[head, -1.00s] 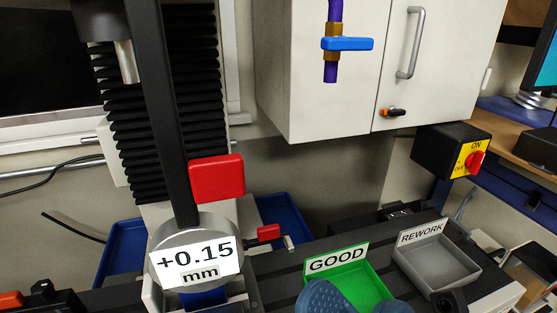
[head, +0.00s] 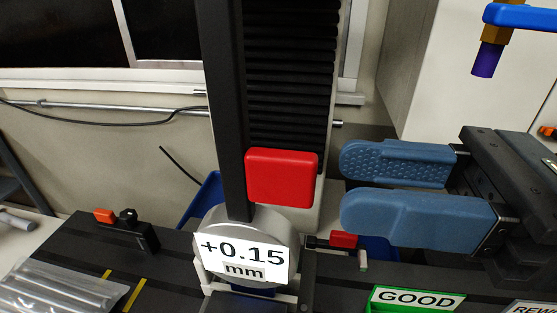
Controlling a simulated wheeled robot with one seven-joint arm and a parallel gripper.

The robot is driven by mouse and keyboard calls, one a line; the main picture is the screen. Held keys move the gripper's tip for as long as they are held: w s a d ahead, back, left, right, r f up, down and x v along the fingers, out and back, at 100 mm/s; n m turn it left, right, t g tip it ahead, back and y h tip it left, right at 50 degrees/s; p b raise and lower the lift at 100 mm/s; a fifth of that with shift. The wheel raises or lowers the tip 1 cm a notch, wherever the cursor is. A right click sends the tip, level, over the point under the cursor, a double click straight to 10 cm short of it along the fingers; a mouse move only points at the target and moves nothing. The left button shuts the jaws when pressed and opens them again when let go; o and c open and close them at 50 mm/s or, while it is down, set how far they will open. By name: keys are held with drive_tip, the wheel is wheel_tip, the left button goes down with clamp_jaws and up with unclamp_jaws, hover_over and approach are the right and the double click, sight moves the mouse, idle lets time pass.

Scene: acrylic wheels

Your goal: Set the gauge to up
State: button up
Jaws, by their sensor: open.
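The gauge (head: 214,224) is a round silver body at the foot of a dark upright bar (head: 228,130). Its white label (head: 245,258) reads +0.15 mm. A red block (head: 281,178) sits beside the bar, just above the gauge. My gripper (head: 348,187) comes in from the right with two blue, padded fingers, one above the other in the picture. It is open and nothing shows between the fingers. The fingertips are a little to the right of the red block, apart from it in the picture.
A small red knob (head: 343,239) on a lever is below my fingers. The green GOOD tray (head: 412,300) is at the bottom right, with a REWORK sign (head: 532,308) beside it. A blue valve handle (head: 520,15) hangs at top right.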

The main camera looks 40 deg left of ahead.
sight(247, 173)
drive_tip(key=shift+p+x, duration=1.1)
drive_tip(key=shift+x, duration=2.8)
drive_tip(key=shift+s, duration=0.1)
clamp_jaws()
